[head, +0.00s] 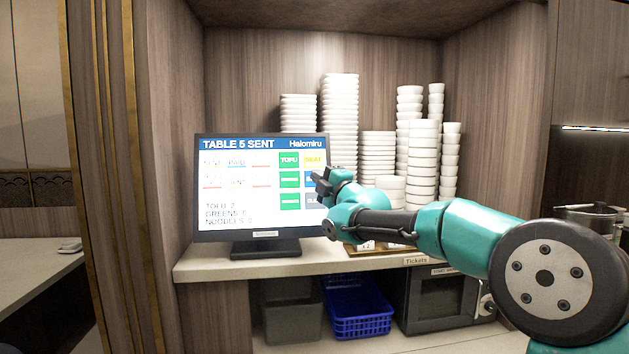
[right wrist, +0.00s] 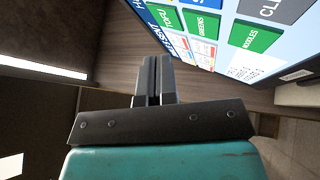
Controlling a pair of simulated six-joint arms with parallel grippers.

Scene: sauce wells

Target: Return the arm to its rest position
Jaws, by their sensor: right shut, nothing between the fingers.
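My right arm reaches in from the right in the head view, and its black gripper (head: 322,183) is in front of the right side of the screen (head: 240,210). The gripper is shut with nothing in it. In the right wrist view the two fingers (right wrist: 152,75) lie side by side, and the screen (right wrist: 225,75) is beyond them at upper right. The screen reads "TABLE 5 SENT" and has green, yellow, blue and grey buttons. The gripper covers part of the right column of buttons. I cannot tell whether the fingertips touch the screen. My left gripper is not in view.
Tall stacks of white bowls (head: 340,110) stand behind the arm on the shelf counter (head: 215,265). A wooden tray (head: 362,252) sits under the forearm. Below are a blue basket (head: 360,325), a grey bin (head: 290,322) and a dark appliance (head: 437,300). The wooden side wall (head: 175,130) stands left.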

